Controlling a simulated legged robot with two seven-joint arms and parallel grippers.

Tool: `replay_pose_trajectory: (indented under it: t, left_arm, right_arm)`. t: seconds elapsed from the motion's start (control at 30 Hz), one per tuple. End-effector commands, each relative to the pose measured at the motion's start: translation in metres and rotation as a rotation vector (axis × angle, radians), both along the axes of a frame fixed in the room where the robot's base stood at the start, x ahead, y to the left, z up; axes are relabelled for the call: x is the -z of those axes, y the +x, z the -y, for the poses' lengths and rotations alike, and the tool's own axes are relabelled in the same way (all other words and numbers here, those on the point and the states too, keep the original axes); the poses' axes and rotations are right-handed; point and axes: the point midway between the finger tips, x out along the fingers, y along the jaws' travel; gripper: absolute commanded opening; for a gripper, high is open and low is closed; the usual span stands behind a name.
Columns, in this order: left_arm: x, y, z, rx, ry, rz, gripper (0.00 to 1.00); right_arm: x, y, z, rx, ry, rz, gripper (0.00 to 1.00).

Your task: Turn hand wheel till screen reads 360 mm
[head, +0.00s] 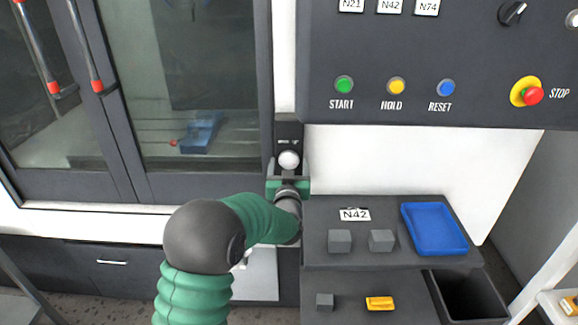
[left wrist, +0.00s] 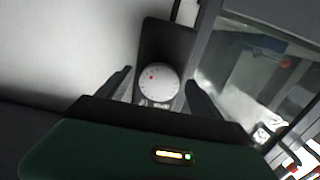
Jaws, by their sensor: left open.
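The hand wheel (head: 289,160) is a small white round knob on a dark upright panel (head: 289,131) beside the machine door. In the left wrist view the hand wheel (left wrist: 157,83) shows a white face with a red dot at its upper left. My left gripper (head: 288,173) is open in front of the panel, just below the wheel in the head view. In the left wrist view its two dark fingers (left wrist: 157,90) stand on either side of the wheel, with gaps visible. Small marks show near the wheel, but no screen reading is legible. My right gripper is out of view.
The control panel (head: 440,55) with coloured buttons overhangs at upper right. A dark stepped stand (head: 380,258) holds grey blocks (head: 340,241), a blue tray (head: 434,205) and a yellow part (head: 380,303). Glass machine doors (head: 190,70) fill the left.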

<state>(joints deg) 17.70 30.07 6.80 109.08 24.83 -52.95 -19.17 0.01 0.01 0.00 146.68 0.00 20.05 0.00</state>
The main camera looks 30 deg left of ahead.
Motion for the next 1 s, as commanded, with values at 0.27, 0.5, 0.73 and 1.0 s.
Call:
replay_pose_trajectory:
  t: [0.27,0.5,0.73,1.0]
  left_arm:
    - [0.000,0.000,0.000,0.000,0.001,-0.001,0.57]
    - [0.000,0.000,0.000,0.000,0.001,-0.001,0.25]
    - [0.004,0.000,0.001,0.000,-0.054,0.036,0.14]
    - [0.000,0.000,0.000,-0.001,-0.104,0.062,0.14]
  right_arm:
    - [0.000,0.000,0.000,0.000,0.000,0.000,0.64]
    - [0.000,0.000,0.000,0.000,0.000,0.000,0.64]
    - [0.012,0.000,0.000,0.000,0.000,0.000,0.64]
    - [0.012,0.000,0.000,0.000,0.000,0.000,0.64]
